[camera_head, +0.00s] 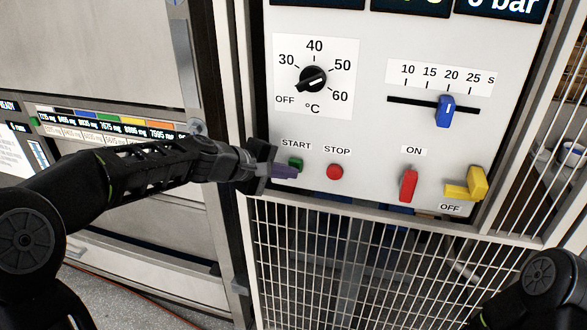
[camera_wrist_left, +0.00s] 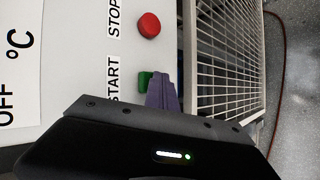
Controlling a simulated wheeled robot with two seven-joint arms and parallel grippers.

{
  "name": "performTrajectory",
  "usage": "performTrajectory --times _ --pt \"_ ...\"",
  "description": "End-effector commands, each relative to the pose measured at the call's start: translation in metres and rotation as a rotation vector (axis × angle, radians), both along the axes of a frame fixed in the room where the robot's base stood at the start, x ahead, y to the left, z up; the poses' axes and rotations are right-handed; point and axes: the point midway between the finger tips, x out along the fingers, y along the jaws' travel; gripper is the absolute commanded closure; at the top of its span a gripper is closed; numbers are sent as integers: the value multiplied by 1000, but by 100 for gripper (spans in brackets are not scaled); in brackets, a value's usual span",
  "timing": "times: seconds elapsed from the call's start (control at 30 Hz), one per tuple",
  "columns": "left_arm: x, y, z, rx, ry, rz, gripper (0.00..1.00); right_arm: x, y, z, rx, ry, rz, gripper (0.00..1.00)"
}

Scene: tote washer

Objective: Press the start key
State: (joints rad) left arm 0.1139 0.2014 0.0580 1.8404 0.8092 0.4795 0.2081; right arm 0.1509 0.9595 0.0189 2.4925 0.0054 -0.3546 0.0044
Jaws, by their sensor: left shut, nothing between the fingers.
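The green start key (camera_head: 296,164) is on the white panel under the START label, left of the red stop button (camera_head: 335,172). My left gripper (camera_head: 294,171) is shut and empty, its purple fingertips at the start key and covering part of it. In the left wrist view the fingertips (camera_wrist_left: 162,82) lie right beside the green key (camera_wrist_left: 145,80); I cannot tell whether they touch it. The red stop button (camera_wrist_left: 149,25) is clear of the fingers there. My right gripper is not in view; only a part of my right arm shows at lower right.
The panel also has a temperature dial (camera_head: 313,79), a blue slider (camera_head: 444,111), a red switch (camera_head: 408,185) and a yellow handle (camera_head: 468,184). A wire mesh guard (camera_head: 350,262) lies below the panel. A grey frame post stands at its left.

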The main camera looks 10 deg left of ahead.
Motion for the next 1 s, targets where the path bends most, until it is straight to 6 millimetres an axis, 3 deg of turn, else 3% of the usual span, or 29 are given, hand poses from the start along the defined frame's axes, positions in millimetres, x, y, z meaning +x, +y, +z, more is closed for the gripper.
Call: performTrajectory --times 0.67,1.0 --pt "-14 1 -1 0 0 0 100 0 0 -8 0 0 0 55" --pt "-46 4 -1 1 -2 1 100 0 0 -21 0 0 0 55"
